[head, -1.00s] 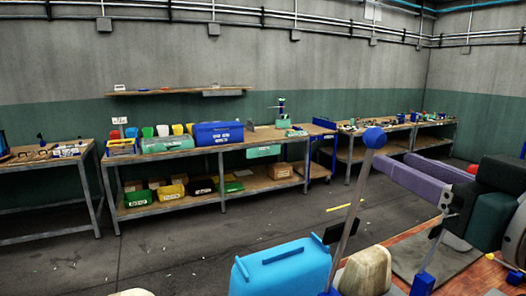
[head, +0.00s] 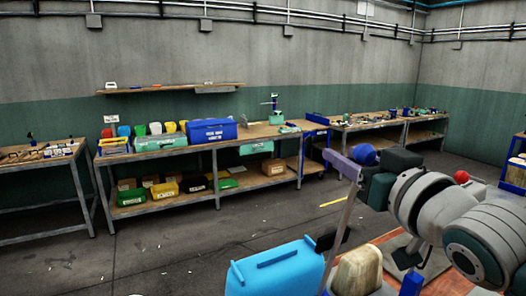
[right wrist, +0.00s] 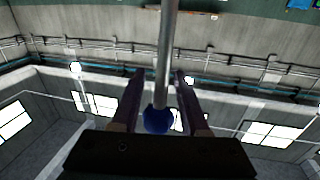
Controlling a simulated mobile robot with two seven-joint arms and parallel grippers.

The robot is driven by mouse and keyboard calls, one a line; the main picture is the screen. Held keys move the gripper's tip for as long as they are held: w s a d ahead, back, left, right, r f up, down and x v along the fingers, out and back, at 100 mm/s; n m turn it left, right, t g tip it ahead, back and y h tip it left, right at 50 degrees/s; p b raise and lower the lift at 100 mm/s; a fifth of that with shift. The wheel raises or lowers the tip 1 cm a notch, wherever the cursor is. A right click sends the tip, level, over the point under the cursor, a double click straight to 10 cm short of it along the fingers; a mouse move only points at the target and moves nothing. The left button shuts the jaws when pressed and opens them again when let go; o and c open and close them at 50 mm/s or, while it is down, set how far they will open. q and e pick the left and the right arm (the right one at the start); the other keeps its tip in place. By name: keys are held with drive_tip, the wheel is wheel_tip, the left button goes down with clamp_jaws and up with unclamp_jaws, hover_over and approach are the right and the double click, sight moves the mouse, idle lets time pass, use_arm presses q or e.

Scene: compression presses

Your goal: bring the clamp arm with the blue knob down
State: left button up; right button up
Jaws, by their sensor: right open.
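The clamp arm (head: 341,218) is a grey bar that stands up steeply, with a round blue knob (head: 363,154) at its top. My right gripper (head: 342,164) is at the top of the bar, its purple finger beside the knob. In the right wrist view the blue knob (right wrist: 158,121) and the bar (right wrist: 167,45) lie between the two open fingers (right wrist: 160,76), with gaps visible at the sides. The far finger is mostly hidden in the head view. My left gripper is not in view.
A light blue box-shaped part (head: 275,270) and a beige rounded block (head: 357,270) stand near the bar's foot. A red knob (head: 461,177) shows behind my right arm. Workbenches with bins (head: 210,130) line the back wall, with open floor before them.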

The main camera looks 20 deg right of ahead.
drive_tip(key=shift+c, duration=0.3)
clamp_jaws()
